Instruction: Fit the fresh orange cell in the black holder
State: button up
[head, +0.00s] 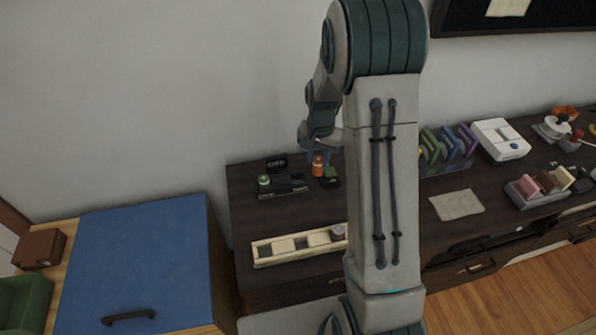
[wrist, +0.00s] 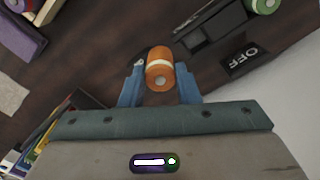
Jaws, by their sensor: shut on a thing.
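The orange cell (head: 318,166) has a pale band, seen in the wrist view (wrist: 160,72), and sits between the blue fingers of my gripper (head: 318,155). My gripper is shut on it; the fingers also show in the wrist view (wrist: 160,88). The black holder (head: 286,188) lies on the dark tabletop just left of the cell in the head view, with a green cell (head: 264,181) at its left end. The holder also shows at the top of the wrist view (wrist: 212,32), apart from the orange cell. I cannot tell the cell's exact height above the table.
A plate reading OFF (wrist: 245,61) is beside the holder. Coloured racks and a white device (head: 500,139) stand right.

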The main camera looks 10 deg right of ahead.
jog(key=shift+w+a+f+p, duration=0.3)
jog(key=shift+w+a+f, duration=0.25)
jog(key=shift+a+f, duration=0.5)
jog(key=shift+w+a+f+p, duration=0.3)
jog(key=shift+w+a+f, duration=0.3)
jog(key=shift+f, duration=0.9)
jog(key=shift+w+a+f+p, duration=0.3)
jog(key=shift+w+a+f, duration=0.25)
jog(key=shift+a+f, duration=0.5)
jog(key=shift+d+f, duration=0.2)
jog(key=shift+f, duration=0.1)
jog(key=shift+f, duration=0.15)
jog(key=o, duration=1.1)
jog(key=shift+c, duration=0.2)
